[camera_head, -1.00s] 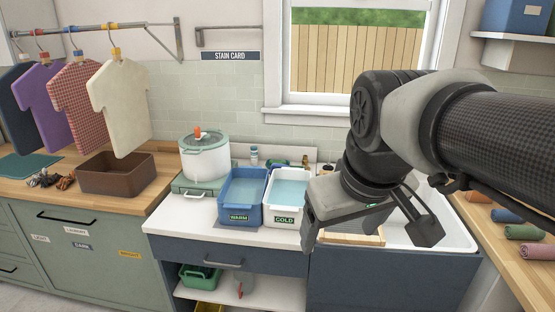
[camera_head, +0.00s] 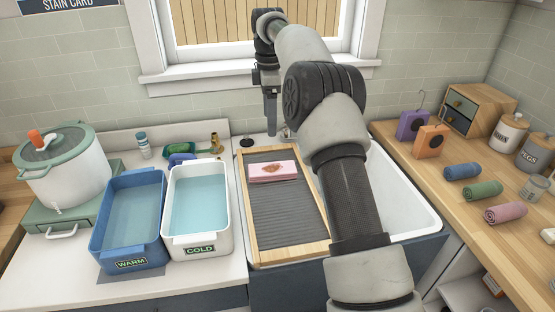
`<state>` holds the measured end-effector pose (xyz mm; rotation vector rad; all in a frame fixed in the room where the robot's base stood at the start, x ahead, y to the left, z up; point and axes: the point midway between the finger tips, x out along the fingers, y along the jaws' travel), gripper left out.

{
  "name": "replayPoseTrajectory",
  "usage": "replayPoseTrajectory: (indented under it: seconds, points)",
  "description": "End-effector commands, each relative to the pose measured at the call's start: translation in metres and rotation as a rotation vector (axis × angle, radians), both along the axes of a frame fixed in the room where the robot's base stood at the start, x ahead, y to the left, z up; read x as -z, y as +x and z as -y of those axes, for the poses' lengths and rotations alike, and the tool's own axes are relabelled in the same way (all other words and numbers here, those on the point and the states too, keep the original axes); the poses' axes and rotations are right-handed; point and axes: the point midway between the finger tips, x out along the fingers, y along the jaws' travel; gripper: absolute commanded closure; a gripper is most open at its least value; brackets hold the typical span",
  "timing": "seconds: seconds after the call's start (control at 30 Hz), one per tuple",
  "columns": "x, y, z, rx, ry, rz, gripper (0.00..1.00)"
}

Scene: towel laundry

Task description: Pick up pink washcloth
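A folded pink cloth (camera_head: 273,171) with a brown stain lies flat near the back of the ribbed washboard (camera_head: 244,215), which rests in the sink. A rolled pink cloth (camera_head: 505,213) lies on the right wooden counter, in front of a green roll. I cannot tell which of the two the name washcloth fits. My gripper (camera_head: 270,125) points down at the back of the sink, by the window sill, above and behind the stained cloth and apart from it. It shows nearly edge-on and small, so the gap between its fingers cannot be judged.
My arm crosses above the white sink (camera_head: 408,222). Left of it stand the blue WARM tub (camera_head: 131,264), the white COLD tub (camera_head: 200,250) and a lidded pot (camera_head: 68,175). Blue (camera_head: 462,171) and green (camera_head: 483,190) rolls, jars and a small drawer box (camera_head: 470,112) occupy the right counter.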

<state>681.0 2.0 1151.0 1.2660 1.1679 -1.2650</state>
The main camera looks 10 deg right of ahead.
Motion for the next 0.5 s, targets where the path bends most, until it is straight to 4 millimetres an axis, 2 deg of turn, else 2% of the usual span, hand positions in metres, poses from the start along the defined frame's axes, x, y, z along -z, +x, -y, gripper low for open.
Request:
replayPoseTrajectory:
  seconds: [0.17,0.5]
  points:
    - [0.022,0.002,0.001,-0.022,0.003,-0.01,0.22]
    - [0.093,0.002,0.001,-0.02,0.002,-0.01,0.22]
